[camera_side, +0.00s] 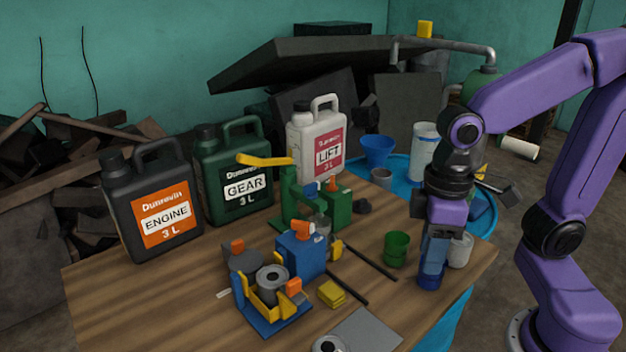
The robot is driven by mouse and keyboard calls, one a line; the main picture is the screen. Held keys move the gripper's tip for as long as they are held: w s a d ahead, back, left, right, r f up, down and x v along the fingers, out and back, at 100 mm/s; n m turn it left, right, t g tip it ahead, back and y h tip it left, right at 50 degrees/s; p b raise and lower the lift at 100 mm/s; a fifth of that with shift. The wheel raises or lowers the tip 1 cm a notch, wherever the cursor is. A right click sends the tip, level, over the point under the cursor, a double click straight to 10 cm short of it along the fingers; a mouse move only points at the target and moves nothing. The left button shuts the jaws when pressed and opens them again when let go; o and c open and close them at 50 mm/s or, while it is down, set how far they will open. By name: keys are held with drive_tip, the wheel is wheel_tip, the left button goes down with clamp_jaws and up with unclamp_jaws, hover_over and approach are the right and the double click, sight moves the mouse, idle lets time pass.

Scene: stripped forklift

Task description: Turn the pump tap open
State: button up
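A grey pipe (455,46) with a yellow block (425,29) on top runs out of a green body (480,85) at the back right; this may be the pump and its tap, but I cannot be sure. A green stand with a yellow lever (265,160) is on the table, and a blue box carries an orange tap-like knob (303,229). My gripper (430,284) points down at the table's right edge, apart from all of these. Its blue lower part is seen side-on, so I cannot tell whether the fingers are open or hold something.
Black ENGINE (155,212), green GEAR (232,180) and white LIFT (317,145) jugs stand along the table's back. A green cup (396,250) and a pale cup (460,250) flank my gripper. A blue tub (400,166) holding a blue funnel (377,150) is behind the table.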

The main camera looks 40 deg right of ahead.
drive_tip(key=w+a+r+m, duration=0.2)
drive_tip(key=w+r+m, duration=0.3)
drive_tip(key=w+m, duration=0.45)
wheel_tip(320, 180, up, 7)
drive_tip(key=m+y, duration=0.3)
drive_tip(key=m, duration=0.7)
hover_over(312, 184)
drive_tip(key=s, duration=0.5)
drive_tip(key=w+d+r+m, duration=0.2)
drive_tip(key=w+d+m, duration=0.3)
drive_tip(key=d+m, duration=0.15)
drive_tip(key=shift+y, duration=0.4)
drive_tip(key=x, duration=1.6)
drive_tip(key=shift+w+f, duration=0.25)
drive_tip(key=shift+f, duration=0.2)
clamp_jaws()
